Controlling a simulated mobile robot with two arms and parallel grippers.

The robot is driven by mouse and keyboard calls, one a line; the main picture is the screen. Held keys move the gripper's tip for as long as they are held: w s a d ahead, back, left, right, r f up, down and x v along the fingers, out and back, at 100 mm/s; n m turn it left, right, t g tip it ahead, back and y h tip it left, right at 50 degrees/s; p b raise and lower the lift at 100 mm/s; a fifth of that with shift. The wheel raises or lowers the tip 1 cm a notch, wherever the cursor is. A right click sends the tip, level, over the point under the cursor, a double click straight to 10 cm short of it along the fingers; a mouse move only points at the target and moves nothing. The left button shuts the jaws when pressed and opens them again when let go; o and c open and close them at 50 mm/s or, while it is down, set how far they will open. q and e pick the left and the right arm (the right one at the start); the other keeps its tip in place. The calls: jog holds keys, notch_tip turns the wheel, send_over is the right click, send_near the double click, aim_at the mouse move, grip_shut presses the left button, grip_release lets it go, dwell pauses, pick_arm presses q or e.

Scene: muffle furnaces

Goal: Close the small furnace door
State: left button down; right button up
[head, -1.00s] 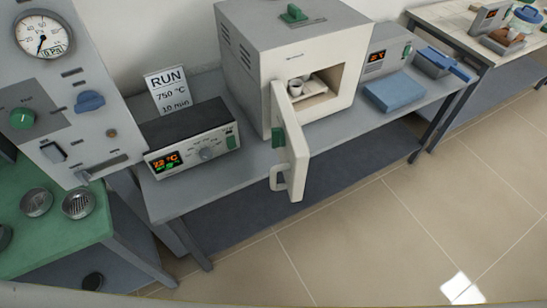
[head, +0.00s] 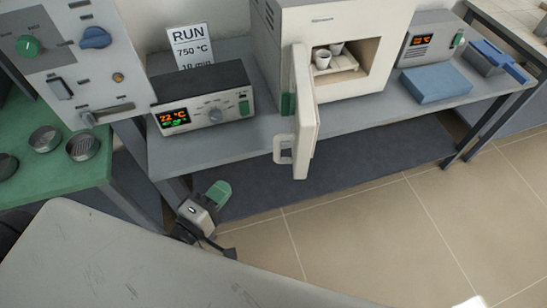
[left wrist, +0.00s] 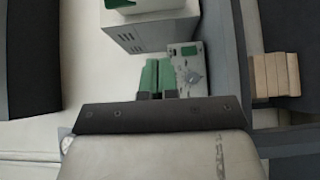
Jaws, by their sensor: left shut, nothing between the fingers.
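The small furnace (head: 358,22) stands on the grey bench with its front opening uncovered. Its cream door (head: 305,113) is swung wide open on the left side and juts out past the bench's front edge. The door's loop handle (head: 283,150) is at its lower outer end. Crucibles (head: 322,60) sit inside the chamber. My left gripper (head: 218,192), with green fingertips, is shut and empty, below and left of the door handle and apart from it. Its fingers also show in the left wrist view (left wrist: 158,78). My right gripper is not in view.
A control box (head: 205,103) with a lit display stands left of the furnace, with a RUN sign (head: 190,47) behind. A blue block (head: 437,84) lies right of the furnace. A green table (head: 55,172) is at the left. The floor (head: 375,225) before the bench is clear.

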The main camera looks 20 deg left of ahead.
pick_arm(q)
jog(key=d+p+x, duration=0.2)
jog(key=p+x, duration=0.2)
jog(key=x, duration=0.8)
jog(key=shift+d+r, duration=0.2)
jog(key=shift+d, duration=0.25)
